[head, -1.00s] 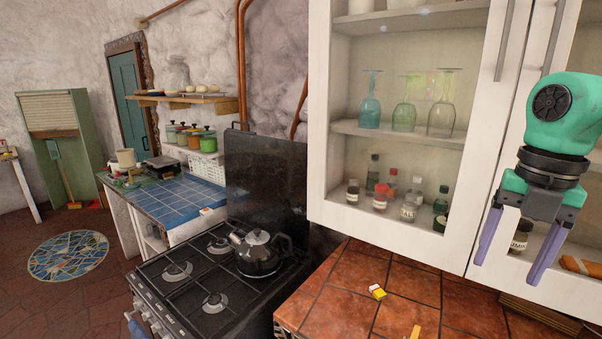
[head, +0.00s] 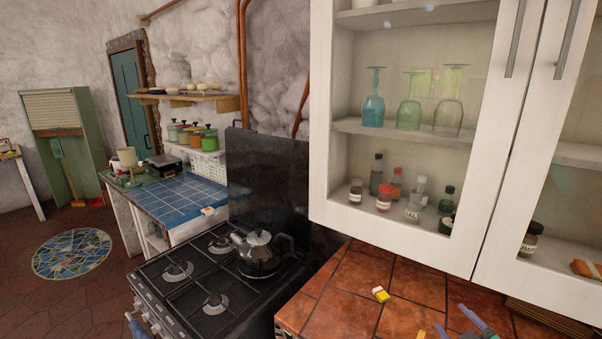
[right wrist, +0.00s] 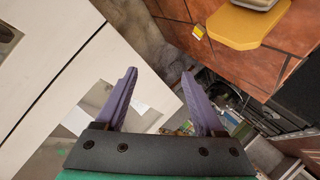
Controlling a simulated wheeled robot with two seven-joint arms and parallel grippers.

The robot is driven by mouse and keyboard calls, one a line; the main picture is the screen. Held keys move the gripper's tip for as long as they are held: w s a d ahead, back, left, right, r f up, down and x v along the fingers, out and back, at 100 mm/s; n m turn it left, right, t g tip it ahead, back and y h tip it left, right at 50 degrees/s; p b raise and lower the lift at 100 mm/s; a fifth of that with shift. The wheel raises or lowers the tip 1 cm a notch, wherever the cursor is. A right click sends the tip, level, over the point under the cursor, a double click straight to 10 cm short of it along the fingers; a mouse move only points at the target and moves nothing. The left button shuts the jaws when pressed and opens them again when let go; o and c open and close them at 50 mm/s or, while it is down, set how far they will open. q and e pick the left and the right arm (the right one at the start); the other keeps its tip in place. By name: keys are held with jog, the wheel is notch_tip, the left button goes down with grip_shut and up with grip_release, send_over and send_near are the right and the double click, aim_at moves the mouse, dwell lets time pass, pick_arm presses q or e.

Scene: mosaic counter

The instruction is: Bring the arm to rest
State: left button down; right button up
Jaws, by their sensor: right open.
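My right gripper (head: 472,328) shows only by its purple fingers at the bottom right edge of the head view, low in front of the tiled counter. In the right wrist view the same gripper (right wrist: 163,90) has its two purple fingers spread apart with nothing between them. The rest of the right arm is out of the head view.
A white glass-front cabinet (head: 322,150) hangs above the orange tiled counter (head: 345,310). A small yellow and white object (head: 381,294) lies on the counter. A black stove (head: 150,290) with a kettle (head: 260,252) stands left of it. A yellow board (right wrist: 235,28) lies on the counter.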

jog(key=s+a+f+m+g+y+b, duration=0.1)
jog(key=s+a+f+m+g, duration=0.3)
jog(key=s+f, duration=0.5)
jog(key=s+a+f+m+g+y, duration=0.1)
jog(key=s+a+f+m+g, duration=0.1)
jog(key=s+a+f+g, duration=0.65)
jog(key=s+d+f+t+b, duration=0.2)
jog(key=f+b, duration=0.9)
jog(key=f, duration=1.8)
jog(key=s+d+f+g+b, duration=0.1)
jog(key=s+f+b, duration=0.4)
jog(key=s+f, duration=0.4)
jog(key=s+d+f+g+b, duration=0.1)
jog(key=s+f+b, duration=0.4)
jog(key=f, duration=1.2)
jog(key=s+d, duration=0.1)
jog(key=s, duration=0.3)
jog(key=shift+s+f+n+h, duration=0.15)
jog(key=shift+s+n+h, duration=0.15)
jog(key=shift+s+n, duration=0.1)
